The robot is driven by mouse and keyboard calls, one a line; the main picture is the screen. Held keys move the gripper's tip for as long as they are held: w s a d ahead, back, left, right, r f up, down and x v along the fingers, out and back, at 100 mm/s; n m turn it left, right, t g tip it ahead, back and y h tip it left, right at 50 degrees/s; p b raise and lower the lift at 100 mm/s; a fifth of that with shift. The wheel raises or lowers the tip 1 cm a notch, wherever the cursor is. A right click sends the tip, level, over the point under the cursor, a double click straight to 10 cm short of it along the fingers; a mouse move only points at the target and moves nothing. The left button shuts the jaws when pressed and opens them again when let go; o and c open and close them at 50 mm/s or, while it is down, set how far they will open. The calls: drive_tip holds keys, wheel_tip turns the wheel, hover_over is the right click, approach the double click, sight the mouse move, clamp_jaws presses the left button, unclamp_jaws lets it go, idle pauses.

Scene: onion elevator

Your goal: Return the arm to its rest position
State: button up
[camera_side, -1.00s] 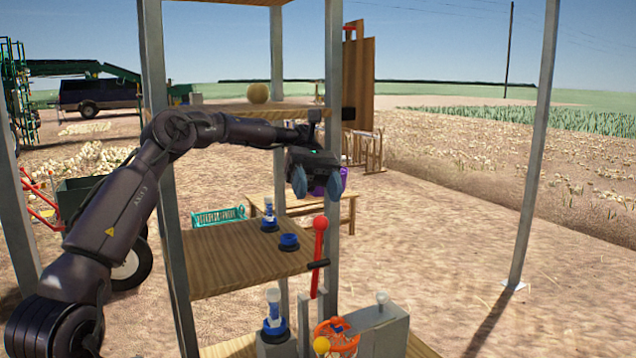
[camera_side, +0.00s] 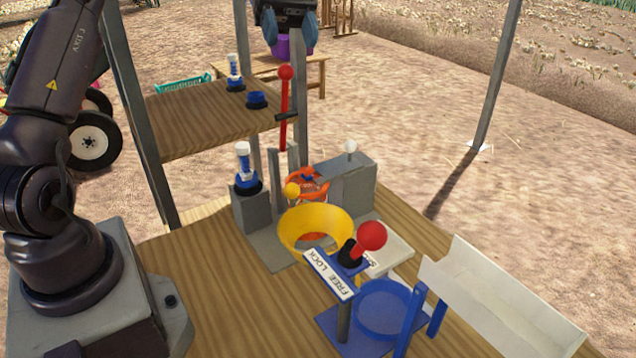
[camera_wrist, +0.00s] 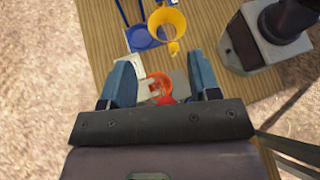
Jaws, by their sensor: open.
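My gripper (camera_side: 291,38) shows at the top edge of the side view, with two blue-grey fingers apart and nothing between them. In the wrist view my gripper (camera_wrist: 160,75) is open, with the table and an orange-red ring-shaped part (camera_wrist: 158,84) seen below between the fingers. Most of my forearm is outside the side view. My base stands on the wooden table (camera_side: 215,270) at lower left.
A wooden shelf (camera_side: 195,125) between metal posts carries blue fittings. A red-knobbed lever (camera_side: 285,75) rises near it.

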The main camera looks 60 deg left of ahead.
drive_tip(key=s+d+m+t+y, duration=0.2)
drive_tip(key=s+d+m+y, duration=0.4)
drive_tip(key=d, duration=0.4)
drive_tip(key=s+f+m+t+y, duration=0.1)
drive_tip(key=s+m+t+y, duration=0.1)
drive_tip(key=s+m, duration=0.3)
drive_tip(key=s+a+f+m+t+y, duration=0.1)
drive_tip(key=s+f+m+t+y, duration=0.1)
drive_tip(key=s+m+t, duration=0.3)
drive_tip(key=s+y, duration=0.1)
drive_tip(key=s, duration=0.3)
drive_tip(key=shift+s, duration=0.25)
